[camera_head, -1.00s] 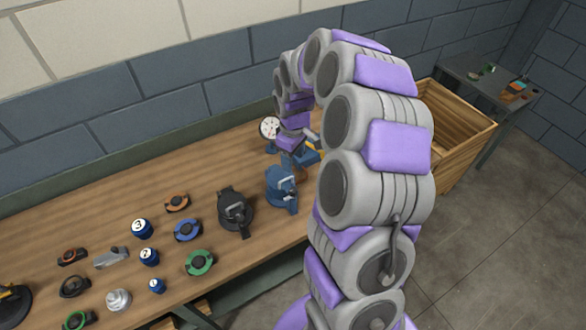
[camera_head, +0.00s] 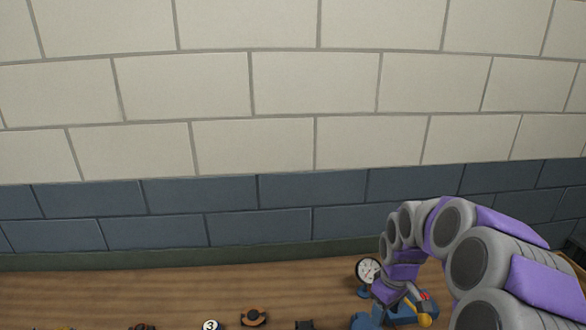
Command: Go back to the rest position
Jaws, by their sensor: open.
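My gripper (camera_head: 404,298) hangs at the end of my curled grey and purple arm, low at the right of the view. It points down over the far part of the wooden bench (camera_head: 180,290), just right of a round white dial gauge (camera_head: 368,270). It is open. Its fingertips are small and overlap blue and yellow parts behind them, so I cannot tell whether they touch anything. A blue thing (camera_head: 363,321) is cut by the bottom edge below it.
The block wall (camera_head: 300,190) fills most of the view. The bench left of the gauge is clear at the back.

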